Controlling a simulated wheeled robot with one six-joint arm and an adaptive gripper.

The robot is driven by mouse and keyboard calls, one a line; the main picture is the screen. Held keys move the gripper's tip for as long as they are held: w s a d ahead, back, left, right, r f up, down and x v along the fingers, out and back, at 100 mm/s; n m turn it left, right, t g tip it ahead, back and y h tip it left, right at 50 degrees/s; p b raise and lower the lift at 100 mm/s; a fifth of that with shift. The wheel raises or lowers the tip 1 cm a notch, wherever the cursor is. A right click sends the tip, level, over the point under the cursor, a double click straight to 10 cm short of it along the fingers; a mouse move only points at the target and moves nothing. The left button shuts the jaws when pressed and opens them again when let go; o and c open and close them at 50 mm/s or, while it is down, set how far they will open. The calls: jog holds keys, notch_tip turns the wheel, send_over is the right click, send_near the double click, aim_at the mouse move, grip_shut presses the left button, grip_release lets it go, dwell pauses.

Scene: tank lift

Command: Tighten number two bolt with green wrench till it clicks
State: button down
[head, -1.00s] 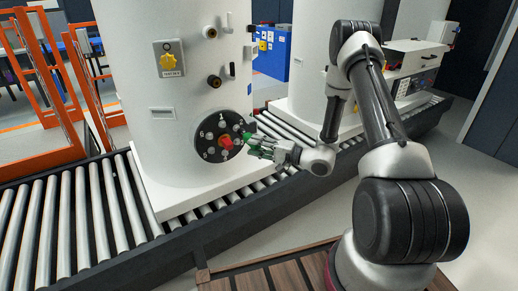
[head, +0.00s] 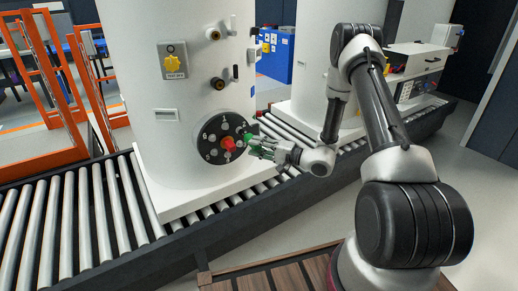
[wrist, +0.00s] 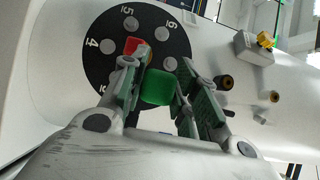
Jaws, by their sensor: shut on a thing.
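The green wrench (wrist: 157,88) is held between the fingers of my gripper (wrist: 158,98). In the head view its green part (head: 248,138) shows at the right edge of the black round flange (head: 212,151) on the white tank. My gripper (head: 262,147) is shut on the wrench, just right of the flange. In the wrist view the flange (wrist: 98,66) shows grey bolts with the numbers 4, 5 and 6. Bolt number two is not clearly visible; the gripper and wrench cover part of the flange. A red piece (wrist: 133,45) sits at the flange's middle.
The white tank (head: 150,90) stands on a roller conveyor (head: 75,215). A yellow knob (head: 173,63) and pipe stubs (head: 217,84) stick out above the flange. Orange frames (head: 50,85) stand at the left. A second tank (head: 315,60) stands behind my arm.

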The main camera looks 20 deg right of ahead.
jog(key=shift+w+a, duration=0.3)
jog(key=shift+w, duration=0.6)
jog(key=m+t+y, duration=0.1)
jog(key=m+t, duration=0.1)
jog(key=m, duration=0.2)
jog(key=shift+f+m, duration=0.15)
jog(key=shift+m, duration=0.25)
jog(key=m+t, duration=0.2)
jog(key=m, duration=0.1)
jog(key=m+t, duration=0.1)
jog(key=m, duration=0.1)
jog(key=shift+w+d+r, duration=0.1)
jog(key=shift+r, duration=0.2)
jog(key=n+g, duration=0.1)
jog(key=n, duration=0.2)
jog(key=n+g, duration=0.2)
jog(key=n, duration=0.1)
jog(key=shift+r, duration=0.15)
jog(key=n+g, duration=0.1)
jog(key=n, duration=0.1)
jog(key=n+g+h, duration=0.1)
jog(key=n, duration=0.2)
jog(key=shift+g+h, duration=0.3)
jog(key=n+h, duration=0.3)
jog(key=n, duration=0.1)
jog(key=shift+f+n+g+h, duration=0.2)
jog(key=shift+n+g+h, duration=0.2)
jog(key=n+h, duration=0.2)
jog(key=shift+f+h, duration=0.2)
jog(key=shift+h, duration=0.2)
